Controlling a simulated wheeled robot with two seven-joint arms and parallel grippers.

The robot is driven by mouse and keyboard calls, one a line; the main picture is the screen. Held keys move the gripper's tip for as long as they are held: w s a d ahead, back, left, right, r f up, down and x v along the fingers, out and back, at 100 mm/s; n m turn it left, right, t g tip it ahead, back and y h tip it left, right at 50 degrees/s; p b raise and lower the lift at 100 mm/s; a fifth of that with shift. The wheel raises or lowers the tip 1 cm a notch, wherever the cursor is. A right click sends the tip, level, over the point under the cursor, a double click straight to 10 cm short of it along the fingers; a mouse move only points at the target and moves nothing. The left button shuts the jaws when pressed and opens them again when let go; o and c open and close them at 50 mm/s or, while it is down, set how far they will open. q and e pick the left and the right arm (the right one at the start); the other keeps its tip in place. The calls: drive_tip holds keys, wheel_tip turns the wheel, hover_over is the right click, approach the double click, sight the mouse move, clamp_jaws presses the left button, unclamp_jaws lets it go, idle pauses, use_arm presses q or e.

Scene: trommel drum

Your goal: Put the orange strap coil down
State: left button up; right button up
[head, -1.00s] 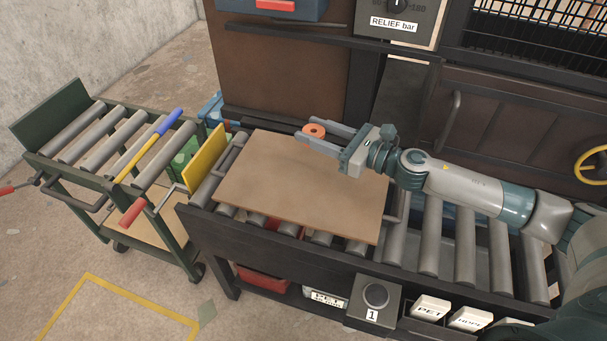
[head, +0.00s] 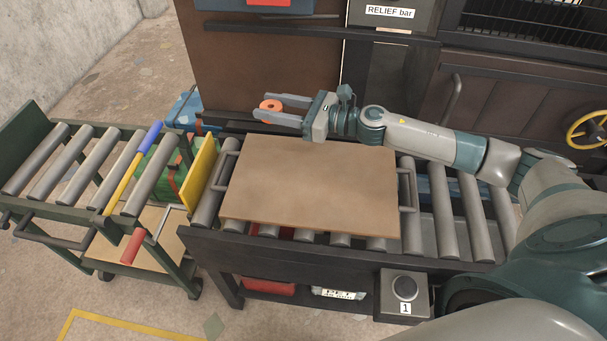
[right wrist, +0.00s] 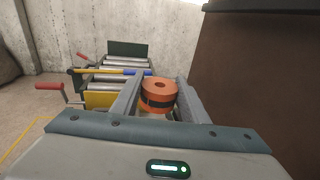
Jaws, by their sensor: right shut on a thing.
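The orange strap coil (head: 271,105) is a small ring with a hole in its middle. My right gripper (head: 282,109) is shut on it, with the coil between the fingertips, beyond the back left part of the brown board. In the right wrist view the coil (right wrist: 158,93) shows a dark band around its side and sits between the two grey fingers (right wrist: 155,100). The coil appears held above the surfaces beneath it. My left gripper is not in view.
A brown board (head: 312,190) with handles lies on the roller table (head: 330,252). A yellow plate (head: 200,172) stands at its left end. A green roller cart (head: 60,200) carries a blue-and-yellow bar (head: 133,167). A dark brown panel (head: 260,60) rises behind.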

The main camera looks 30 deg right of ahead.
drive_tip(key=shift+s+d, duration=0.1)
drive_tip(key=shift+d, duration=0.05)
drive_tip(key=p, duration=0.2)
hover_over(272, 187)
drive_tip(key=f, duration=0.6)
drive_tip(key=shift+w+d+f, duration=0.15)
drive_tip(key=shift+w+f, duration=0.1)
drive_tip(key=shift+w, duration=0.05)
drive_tip(key=shift+s+f, duration=0.2)
drive_tip(key=shift+s, duration=0.1)
drive_tip(key=shift+f+b, duration=0.3)
drive_tip(key=shift+f, duration=1.9)
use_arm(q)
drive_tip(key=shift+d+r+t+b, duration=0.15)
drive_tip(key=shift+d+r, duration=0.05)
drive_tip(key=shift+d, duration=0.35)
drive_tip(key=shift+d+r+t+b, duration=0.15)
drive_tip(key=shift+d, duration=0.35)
use_arm(e)
drive_tip(key=shift+f, duration=0.15)
